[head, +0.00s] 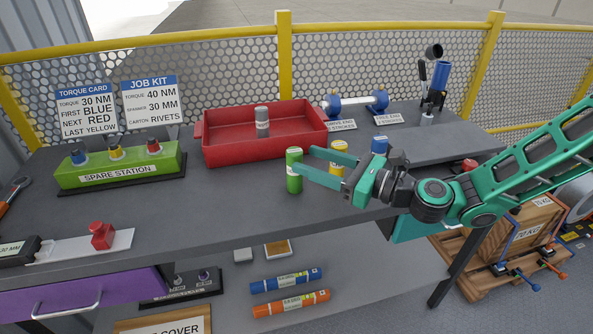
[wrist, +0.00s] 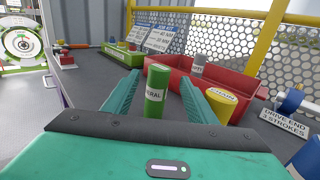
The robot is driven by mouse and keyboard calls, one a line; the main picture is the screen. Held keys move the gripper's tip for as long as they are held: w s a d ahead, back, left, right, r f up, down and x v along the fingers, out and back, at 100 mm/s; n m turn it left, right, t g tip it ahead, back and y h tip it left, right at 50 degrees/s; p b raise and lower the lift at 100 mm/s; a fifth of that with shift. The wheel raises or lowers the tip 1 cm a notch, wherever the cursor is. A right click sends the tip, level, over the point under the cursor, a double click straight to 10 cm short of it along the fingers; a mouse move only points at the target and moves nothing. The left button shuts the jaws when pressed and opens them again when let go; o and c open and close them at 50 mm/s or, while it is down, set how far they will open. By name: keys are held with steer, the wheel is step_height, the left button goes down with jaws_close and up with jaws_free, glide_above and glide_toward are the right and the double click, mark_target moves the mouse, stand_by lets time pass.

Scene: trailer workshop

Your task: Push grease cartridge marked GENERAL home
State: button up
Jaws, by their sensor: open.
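The green cartridge (head: 294,172) stands upright on the grey bench near its front edge. In the wrist view its label on the green cartridge (wrist: 154,92) reads "...ERAL", the rest being turned out of sight. My gripper (head: 303,162) is open, reaching in from the right with its fingers level with the cartridge's upper part. In the wrist view the cartridge shows between the two spread fingers of my gripper (wrist: 160,84); I cannot tell whether either finger touches it.
A yellow cartridge (head: 338,153) and a blue one (head: 379,145) stand close by on the right. A red tray (head: 222,152) holding a grey cartridge (head: 262,124) lies behind. The green spare station (head: 120,172) is at left. Bare bench lies left of the green cartridge.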

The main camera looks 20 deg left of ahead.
mark_target(295, 155)
steer(key=shift+x, duration=2.55)
steer(key=c, duration=1.2)
